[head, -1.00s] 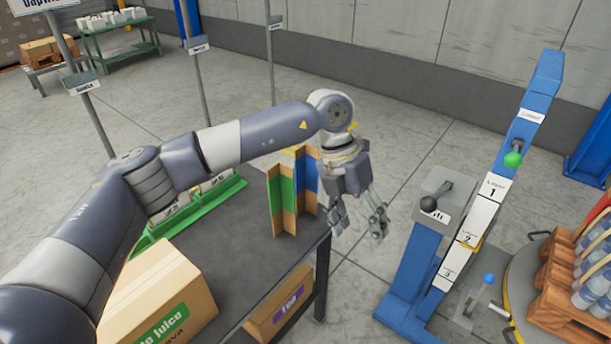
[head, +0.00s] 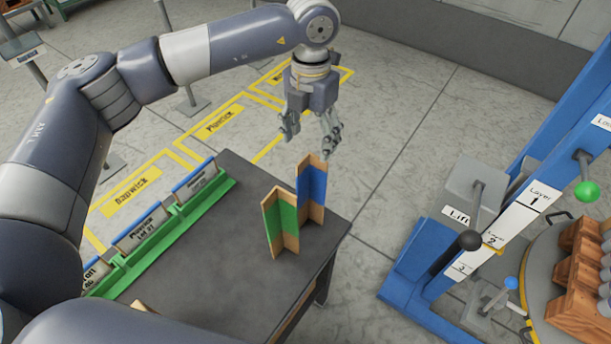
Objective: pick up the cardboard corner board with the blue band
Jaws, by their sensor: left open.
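The cardboard corner board with the blue band (head: 313,187) stands upright near the far right corner of the dark table. A second corner board with a green band (head: 287,222) stands upright just in front and to the left of it. My left gripper (head: 311,150) is open and empty, with its fingers pointing down above and slightly behind the top of the blue-banded board. I see no contact between them. My right gripper is not in view.
The dark table (head: 235,260) has bare top around the boards. A green rack with label cards (head: 165,236) runs along its left edge. A blue lift frame with levers (head: 440,250) stands to the right, across a floor gap. Yellow floor markings (head: 215,120) lie behind.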

